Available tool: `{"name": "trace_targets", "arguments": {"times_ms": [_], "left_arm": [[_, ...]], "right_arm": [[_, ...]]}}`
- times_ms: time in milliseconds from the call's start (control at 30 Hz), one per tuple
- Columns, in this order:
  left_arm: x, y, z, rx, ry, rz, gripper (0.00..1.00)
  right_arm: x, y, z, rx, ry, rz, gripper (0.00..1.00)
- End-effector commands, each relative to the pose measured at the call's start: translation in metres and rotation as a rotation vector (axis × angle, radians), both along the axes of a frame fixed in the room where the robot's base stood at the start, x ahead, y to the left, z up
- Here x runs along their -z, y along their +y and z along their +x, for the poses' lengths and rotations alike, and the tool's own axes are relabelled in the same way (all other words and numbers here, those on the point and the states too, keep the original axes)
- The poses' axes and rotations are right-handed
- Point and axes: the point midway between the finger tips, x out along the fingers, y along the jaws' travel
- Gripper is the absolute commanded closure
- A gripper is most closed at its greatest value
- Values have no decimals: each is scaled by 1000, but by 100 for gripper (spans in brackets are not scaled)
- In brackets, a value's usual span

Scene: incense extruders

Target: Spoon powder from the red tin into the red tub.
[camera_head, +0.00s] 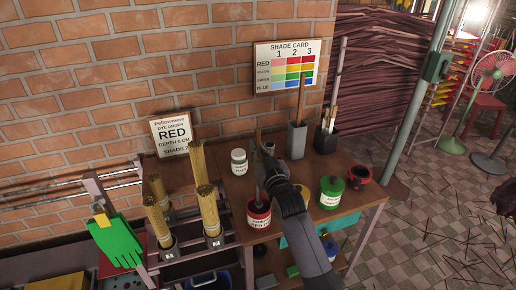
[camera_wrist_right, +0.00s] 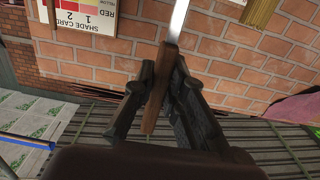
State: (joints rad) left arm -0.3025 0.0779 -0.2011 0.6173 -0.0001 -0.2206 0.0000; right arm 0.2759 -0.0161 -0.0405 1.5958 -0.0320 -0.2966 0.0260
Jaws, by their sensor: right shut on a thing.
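The red tin (camera_head: 259,220), with a white label, stands at the front left of the wooden bench. My right gripper (camera_head: 268,175) is above and just behind it. In the right wrist view the gripper (camera_wrist_right: 158,100) is shut on the wooden handle (camera_wrist_right: 158,95) of a tool with a pale metal shaft (camera_wrist_right: 180,18), probably the spoon. In the head view a thin dark part hangs down towards the tin's mouth; I cannot tell if it is inside. A red tub (camera_head: 359,182) with a dark inside stands at the bench's right end. My left gripper is out of view.
A green tin (camera_head: 330,197) stands between the gripper and the tub, with a yellow tin partly hidden by my arm. A white jar (camera_head: 239,167) and grey holders (camera_head: 297,140) stand behind. A shade card (camera_head: 287,65) and a RED sign (camera_head: 173,133) are at the wall.

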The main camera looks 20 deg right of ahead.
Motion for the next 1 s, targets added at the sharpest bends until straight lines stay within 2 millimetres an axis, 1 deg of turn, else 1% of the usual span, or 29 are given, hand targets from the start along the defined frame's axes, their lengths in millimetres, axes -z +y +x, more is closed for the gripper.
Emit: {"name": "trace_targets", "arguments": {"times_ms": [33, 500, 700, 1000], "left_arm": [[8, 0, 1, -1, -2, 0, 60], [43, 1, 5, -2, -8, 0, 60], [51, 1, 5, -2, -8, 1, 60], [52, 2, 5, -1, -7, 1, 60]], "right_arm": [[11, 0, 0, 0, 1, 0, 100], [65, 0, 0, 0, 1, 0, 100], [77, 0, 0, 0, 0, 0, 100], [80, 0, 0, 0, -1, 0, 100]]}}
